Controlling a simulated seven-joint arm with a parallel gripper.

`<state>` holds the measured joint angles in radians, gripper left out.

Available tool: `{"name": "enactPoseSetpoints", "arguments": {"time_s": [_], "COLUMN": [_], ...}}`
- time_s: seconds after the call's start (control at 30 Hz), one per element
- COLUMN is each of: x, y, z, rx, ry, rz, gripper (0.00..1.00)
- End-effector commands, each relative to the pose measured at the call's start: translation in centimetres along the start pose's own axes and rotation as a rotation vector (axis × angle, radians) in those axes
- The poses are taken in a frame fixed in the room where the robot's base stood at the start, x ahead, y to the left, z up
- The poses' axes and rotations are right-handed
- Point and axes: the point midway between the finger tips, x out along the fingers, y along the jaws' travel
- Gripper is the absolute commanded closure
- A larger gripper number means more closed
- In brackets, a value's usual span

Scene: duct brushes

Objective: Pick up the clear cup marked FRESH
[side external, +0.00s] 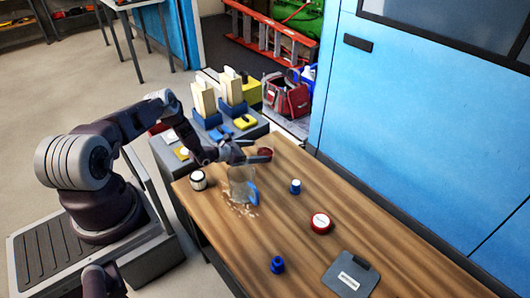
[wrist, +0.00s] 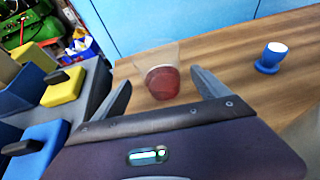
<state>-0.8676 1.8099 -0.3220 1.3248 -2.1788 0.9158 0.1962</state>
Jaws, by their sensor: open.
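A clear cup (wrist: 162,72) with red contents stands upright on the wooden table in the wrist view, ahead of and between my fingers. No FRESH marking is readable on it. In the side view its red part (side external: 265,151) shows near the table's far end, partly behind my gripper (side external: 254,153). My gripper is open, with its two fingers spread left and right of the cup in the wrist view. I cannot tell whether either finger touches it. A clear jug (side external: 240,185) with a blue handle stands just below my gripper in the side view.
On the table (side external: 285,165) are a white jar (side external: 198,180), a blue cup with a white top (side external: 295,187), a red-rimmed round item (side external: 320,222), a blue item (side external: 277,265) and a dark labelled board (side external: 350,276). A grey bench (side external: 165,155) with brushes adjoins.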

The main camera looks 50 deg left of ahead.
Motion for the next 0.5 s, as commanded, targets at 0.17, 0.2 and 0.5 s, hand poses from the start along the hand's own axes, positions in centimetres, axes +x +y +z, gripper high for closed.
{"name": "enactPoseSetpoints", "arguments": {"time_s": [0.17,0.2,0.5], "x": [3.1,3.8,5.2], "y": [-0.2,-0.1,-0.1], "z": [-0.5,-0.6,-0.5], "rx": [0.003,0.003,0.001], "ry": [-0.001,0.000,0.001], "rz": [-0.002,-0.001,-0.002], "gripper": [0.15,0.15,0.15]}}
